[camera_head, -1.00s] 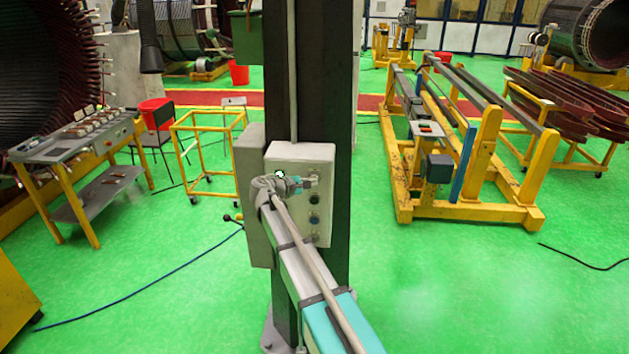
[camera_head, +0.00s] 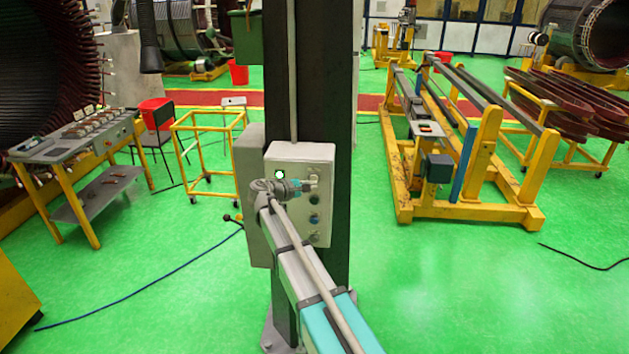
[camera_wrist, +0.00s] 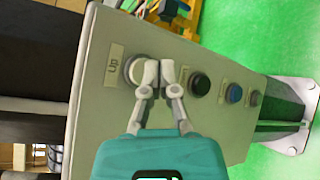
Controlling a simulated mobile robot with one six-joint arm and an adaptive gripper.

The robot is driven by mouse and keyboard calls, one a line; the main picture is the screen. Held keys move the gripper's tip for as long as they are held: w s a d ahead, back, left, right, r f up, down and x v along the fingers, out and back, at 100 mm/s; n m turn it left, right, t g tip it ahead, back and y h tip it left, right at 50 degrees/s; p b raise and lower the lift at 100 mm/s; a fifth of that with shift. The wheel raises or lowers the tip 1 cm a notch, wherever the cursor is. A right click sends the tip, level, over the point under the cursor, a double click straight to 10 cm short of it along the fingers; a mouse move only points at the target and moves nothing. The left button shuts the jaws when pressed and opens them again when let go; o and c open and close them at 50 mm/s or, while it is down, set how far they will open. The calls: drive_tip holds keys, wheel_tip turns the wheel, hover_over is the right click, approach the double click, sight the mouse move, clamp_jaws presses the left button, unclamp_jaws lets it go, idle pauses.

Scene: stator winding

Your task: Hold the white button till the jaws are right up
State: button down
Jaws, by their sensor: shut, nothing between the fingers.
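The white button (camera_wrist: 137,69) sits beside the "Up" label on the grey control box, seen in the wrist view. My gripper (camera_wrist: 159,73) is shut and empty. Its fingertips overlap the button's right side in the picture; whether they touch or press it I cannot tell. In the head view my gripper (camera_head: 309,185) is at the upper part of the control box (camera_head: 300,152), and the white button is hard to make out there. I cannot identify the jaws for certain in either view.
Below the white button are a green button (camera_wrist: 200,84), a blue button (camera_wrist: 233,92) and another small control. The box is on a dark column (camera_head: 322,80) with a green part (camera_head: 247,38) at top left. A yellow stand (camera_head: 460,210) is at right; green floor lies between.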

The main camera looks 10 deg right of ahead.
drive_tip(key=s, duration=0.1)
drive_tip(key=s+a, duration=0.1)
drive_tip(key=s, duration=0.2)
drive_tip(key=shift+s+a, duration=0.25)
drive_tip(key=shift+s, duration=0.15)
idle(0.4)
idle(0.7)
drive_tip(key=s+d+f+m+g+y+b, duration=0.2)
drive_tip(key=s+f+m+g+y+b, duration=0.15)
drive_tip(key=s+f, duration=0.7)
drive_tip(key=s+d+f+m+g+y+b, duration=0.3)
drive_tip(key=s+f+m+y+b, duration=0.2)
drive_tip(key=s+f, duration=0.5)
drive_tip(key=s+a+f+m+y+b, duration=0.3)
drive_tip(key=s+f+y, duration=0.2)
drive_tip(key=s, duration=0.1)
drive_tip(key=shift+s+a+f+g, duration=0.25)
drive_tip(key=shift+s+a+g, duration=0.05)
drive_tip(key=shift+s+g, duration=0.1)
drive_tip(key=shift+s+m, duration=0.1)
drive_tip(key=shift+m, duration=0.15)
idle(0.9)
